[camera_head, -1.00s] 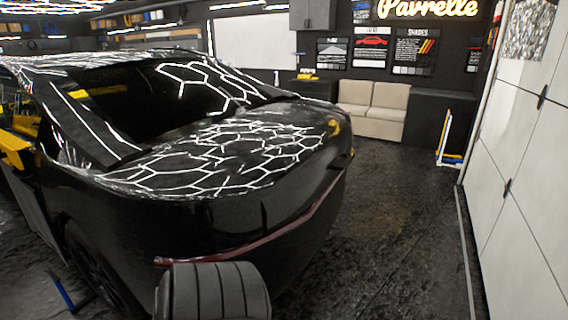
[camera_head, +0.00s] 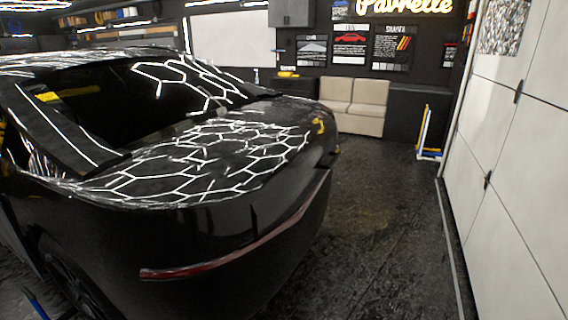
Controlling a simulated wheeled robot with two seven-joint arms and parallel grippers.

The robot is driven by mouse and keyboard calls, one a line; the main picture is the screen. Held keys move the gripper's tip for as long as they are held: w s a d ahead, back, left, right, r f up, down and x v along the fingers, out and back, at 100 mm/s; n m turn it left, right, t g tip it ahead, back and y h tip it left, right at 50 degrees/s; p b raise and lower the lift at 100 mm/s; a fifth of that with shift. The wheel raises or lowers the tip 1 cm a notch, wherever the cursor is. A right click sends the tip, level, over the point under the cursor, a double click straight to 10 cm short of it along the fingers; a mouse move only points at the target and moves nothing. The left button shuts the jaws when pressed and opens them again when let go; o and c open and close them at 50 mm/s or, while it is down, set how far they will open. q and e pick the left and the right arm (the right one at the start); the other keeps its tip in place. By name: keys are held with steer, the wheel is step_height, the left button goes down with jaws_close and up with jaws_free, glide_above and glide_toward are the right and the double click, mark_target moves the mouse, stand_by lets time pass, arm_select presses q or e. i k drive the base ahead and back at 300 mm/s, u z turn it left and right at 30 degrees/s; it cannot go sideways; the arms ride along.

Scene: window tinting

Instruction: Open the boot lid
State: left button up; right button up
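The boot lid (camera_head: 205,155) of the black car (camera_head: 110,225) lies shut below the rear window, with white hexagon light reflections on it. The car's rear faces me, and a thin red tail light strip (camera_head: 240,255) runs across it. The rear window (camera_head: 130,100) is dark and glossy. Neither of my grippers shows in the head view.
A white cabinet wall (camera_head: 510,170) stands along the right. Clear dark floor (camera_head: 370,220) lies between it and the car. A beige sofa (camera_head: 353,105) and a dark cabinet (camera_head: 418,118) stand at the back. A yellow, white and blue stand (camera_head: 429,140) leans near the wall.

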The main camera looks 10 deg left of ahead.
mark_target(289, 147)
steer(key=z, duration=0.4)
steer(key=i, duration=1.2)
steer(key=z, duration=0.4)
steer(key=i, duration=1.4)
steer(key=u, duration=0.25)
